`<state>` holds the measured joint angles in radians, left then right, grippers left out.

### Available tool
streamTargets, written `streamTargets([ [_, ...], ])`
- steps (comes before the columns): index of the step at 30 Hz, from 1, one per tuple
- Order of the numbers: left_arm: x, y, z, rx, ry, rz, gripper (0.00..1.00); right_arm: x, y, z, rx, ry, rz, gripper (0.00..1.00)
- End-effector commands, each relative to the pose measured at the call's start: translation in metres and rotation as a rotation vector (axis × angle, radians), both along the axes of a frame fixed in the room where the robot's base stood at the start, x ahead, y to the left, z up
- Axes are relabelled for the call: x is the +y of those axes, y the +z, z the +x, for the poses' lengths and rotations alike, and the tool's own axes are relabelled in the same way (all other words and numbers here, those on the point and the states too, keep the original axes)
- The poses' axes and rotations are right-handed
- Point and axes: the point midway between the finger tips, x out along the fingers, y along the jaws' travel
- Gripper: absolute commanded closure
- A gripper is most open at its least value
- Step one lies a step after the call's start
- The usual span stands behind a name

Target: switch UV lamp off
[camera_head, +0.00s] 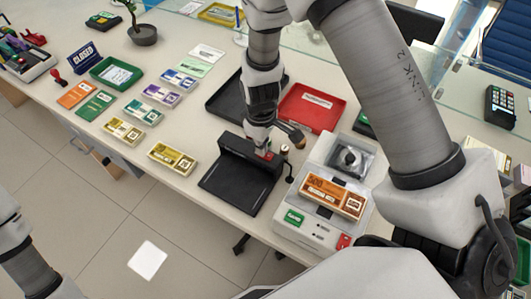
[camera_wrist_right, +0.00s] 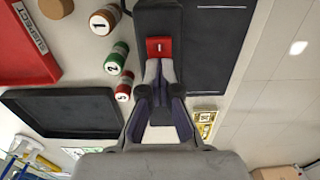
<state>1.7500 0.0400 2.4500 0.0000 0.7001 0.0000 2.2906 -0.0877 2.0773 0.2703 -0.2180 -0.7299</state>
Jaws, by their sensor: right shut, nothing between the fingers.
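The UV lamp (camera_head: 232,187) is a black unit with a raised hood and a flat dark base, standing at the counter's front edge. It shows at the top of the right wrist view (camera_wrist_right: 175,20). Its red rocker switch (camera_wrist_right: 159,44), with a white bar mark, sits on the end of the hood. My right gripper (camera_wrist_right: 160,72) is shut and empty, its tips at the switch's lower edge; I cannot tell whether they touch. In the head view my right gripper (camera_head: 262,145) partly covers the switch. I see no clear glow. My left gripper is out of view.
Numbered rolls (camera_wrist_right: 117,57) stand close beside the lamp. A banknote machine (camera_head: 310,232) with an orange bundle (camera_head: 333,196) is to its right. A red tray (camera_head: 311,106) and a black tray (camera_wrist_right: 55,112) lie behind. Banknote bundles (camera_head: 172,158) lie to the left.

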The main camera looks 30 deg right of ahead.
Motion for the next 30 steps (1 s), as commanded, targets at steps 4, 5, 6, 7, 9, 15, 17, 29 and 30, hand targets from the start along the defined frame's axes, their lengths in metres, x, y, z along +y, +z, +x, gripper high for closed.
streamTargets([
  [4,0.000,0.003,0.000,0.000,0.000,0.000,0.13,0.000,0.003,-0.001,0.001,0.000,0.000,1.00],
  [5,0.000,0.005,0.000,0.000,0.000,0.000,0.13,0.000,0.006,-0.001,0.001,0.000,0.000,1.00],
  [6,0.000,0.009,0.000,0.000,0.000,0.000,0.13,0.000,0.010,0.000,0.001,0.000,0.000,1.00],
  [7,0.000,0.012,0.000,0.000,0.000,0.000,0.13,0.000,0.013,0.000,0.001,0.000,0.000,1.00],
  [9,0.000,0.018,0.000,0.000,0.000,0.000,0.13,0.000,0.021,0.000,0.001,0.000,0.000,1.00],
  [15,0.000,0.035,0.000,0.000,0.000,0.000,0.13,0.000,0.040,0.000,0.001,0.000,-0.001,1.00],
  [17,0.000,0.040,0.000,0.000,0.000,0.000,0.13,0.000,0.045,0.000,0.001,0.000,-0.001,1.00],
  [29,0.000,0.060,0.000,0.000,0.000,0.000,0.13,0.000,0.070,-0.001,0.001,0.000,-0.001,1.00],
  [30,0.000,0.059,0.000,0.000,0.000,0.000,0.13,0.000,0.070,-0.001,0.001,0.000,-0.001,1.00],
])
